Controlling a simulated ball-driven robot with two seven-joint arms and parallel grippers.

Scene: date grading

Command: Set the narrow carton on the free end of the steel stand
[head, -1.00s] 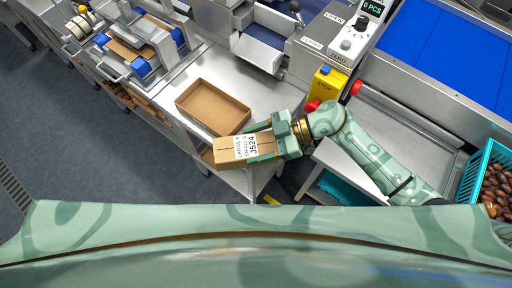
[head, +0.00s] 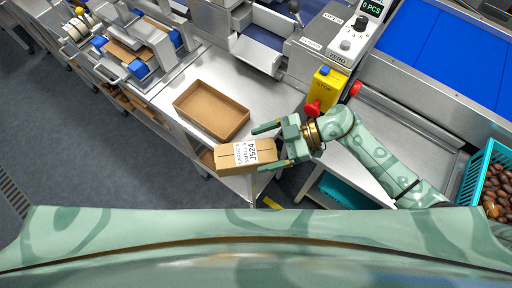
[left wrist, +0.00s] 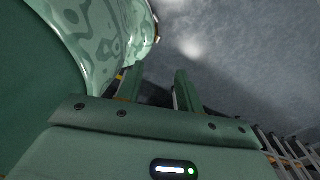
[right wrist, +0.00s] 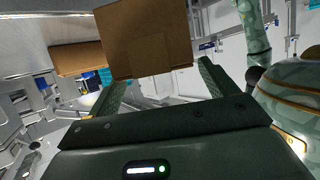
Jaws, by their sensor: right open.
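The narrow carton (head: 232,160) is closed brown cardboard with a white printed label. It lies at the near end of the steel stand (head: 179,123), close to the stand's left edge, which it partly hides; I cannot tell how far it overlaps that edge. My right gripper (head: 262,148) is open, its fingers apart on the carton's right side. In the right wrist view the carton (right wrist: 147,35) fills the space just beyond the open fingers (right wrist: 155,88). My left gripper (left wrist: 158,85) shows only in its wrist view, open and empty above grey floor.
An open, empty cardboard tray (head: 212,110) sits on the stand just behind the carton. A yellow stop box (head: 324,90) with a red button stands right of the stand. A teal crate of dates (head: 489,180) is at far right. A carton-holding machine (head: 135,45) stands behind left.

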